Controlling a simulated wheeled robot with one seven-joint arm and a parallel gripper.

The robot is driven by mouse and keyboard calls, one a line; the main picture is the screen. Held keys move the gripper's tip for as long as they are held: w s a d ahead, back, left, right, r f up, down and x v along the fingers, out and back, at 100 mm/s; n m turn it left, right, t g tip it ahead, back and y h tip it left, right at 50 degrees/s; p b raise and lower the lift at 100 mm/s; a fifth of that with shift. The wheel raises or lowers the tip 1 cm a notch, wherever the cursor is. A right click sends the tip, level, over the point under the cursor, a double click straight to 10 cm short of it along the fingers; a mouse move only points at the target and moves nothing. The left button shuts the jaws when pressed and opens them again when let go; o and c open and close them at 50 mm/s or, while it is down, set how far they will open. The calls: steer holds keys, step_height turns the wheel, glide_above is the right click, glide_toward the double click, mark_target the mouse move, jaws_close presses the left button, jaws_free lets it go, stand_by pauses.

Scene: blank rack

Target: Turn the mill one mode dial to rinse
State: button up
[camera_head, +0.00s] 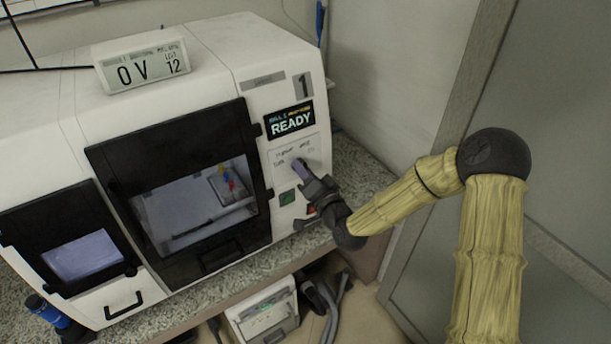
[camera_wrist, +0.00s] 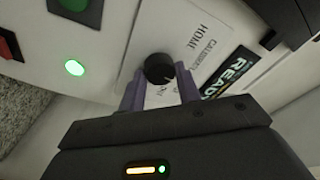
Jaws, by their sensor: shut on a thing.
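The mode dial (camera_wrist: 157,67) is a round black knob on a white label plate on the front of mill one (camera_head: 250,40). My gripper (camera_head: 302,172) reaches the dial from the right in the head view and covers most of it. In the wrist view my gripper (camera_wrist: 160,82) has its two purple fingers closed on the dial's sides. Words on the plate around the dial include HOME and what looks like CALIBRATE. A small pale mark shows on the knob's lower right edge in the wrist view. The rinse label cannot be read.
The READY display (camera_head: 291,121) sits above the dial. A green button (camera_head: 287,197) and a red button (camera_head: 312,209) are below it, close to my gripper. The dark-framed mill window (camera_head: 200,200) is to the left. A grey door panel (camera_head: 530,130) stands behind my arm.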

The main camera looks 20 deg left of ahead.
steer(key=shift+m+t+h, duration=0.3)
steer(key=shift+m+h, duration=0.1)
steer(key=shift+m, duration=1)
steer(key=o, duration=1)
steer(key=shift+b, duration=0.3)
